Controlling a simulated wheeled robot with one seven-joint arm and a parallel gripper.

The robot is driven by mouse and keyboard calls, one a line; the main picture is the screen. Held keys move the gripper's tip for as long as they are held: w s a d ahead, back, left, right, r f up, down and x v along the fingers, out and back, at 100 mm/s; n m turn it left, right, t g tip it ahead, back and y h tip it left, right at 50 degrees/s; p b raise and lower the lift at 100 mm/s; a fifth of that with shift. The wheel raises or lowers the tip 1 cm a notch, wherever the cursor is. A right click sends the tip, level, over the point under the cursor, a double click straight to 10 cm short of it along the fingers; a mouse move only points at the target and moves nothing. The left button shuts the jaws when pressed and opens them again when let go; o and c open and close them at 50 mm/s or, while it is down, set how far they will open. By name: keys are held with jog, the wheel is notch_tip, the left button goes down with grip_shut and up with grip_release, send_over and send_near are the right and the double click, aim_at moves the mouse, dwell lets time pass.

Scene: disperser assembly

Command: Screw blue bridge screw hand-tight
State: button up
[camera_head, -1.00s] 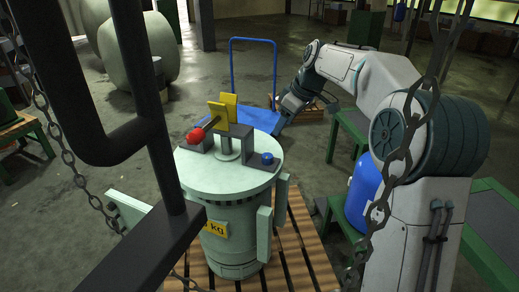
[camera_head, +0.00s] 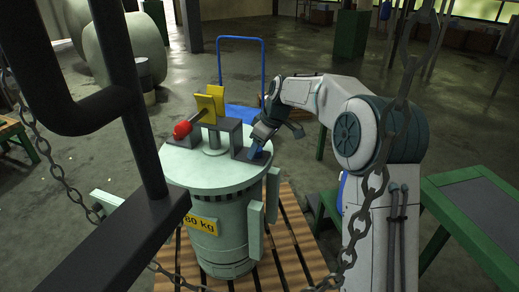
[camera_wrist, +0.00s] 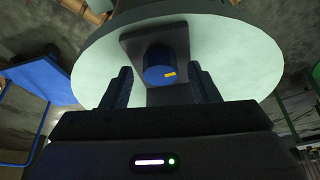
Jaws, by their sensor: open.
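The blue bridge screw (camera_head: 256,151) stands on the right foot of the dark bridge (camera_head: 223,131) on top of the pale green disperser (camera_head: 214,170). In the wrist view the blue screw (camera_wrist: 160,66) shows as a round head with a small orange mark, on a dark plate. My gripper (camera_head: 262,141) is at the right foot of the bridge, close to the screw. In the wrist view my gripper (camera_wrist: 160,88) is open, with one finger on each side of the screw and a gap on both sides. Whether the fingers reach the head's full height is unclear.
A red knob (camera_head: 182,130) and a yellow plate (camera_head: 206,108) rise from the bridge's left and middle. The disperser stands on a wooden pallet (camera_head: 290,235). A chain (camera_head: 362,220) and dark frame bars (camera_head: 130,120) cross the foreground. A blue cart (camera_head: 240,75) stands behind.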

jog(key=shift+f, duration=0.15)
jog(key=c, duration=1)
jog(key=shift+m+t, duration=0.3)
jog(key=shift+m, duration=0.5)
jog(key=o, duration=1)
jog(key=p+v, duration=0.4)
jog(key=v, duration=1)
jog(key=shift+a, duration=0.2)
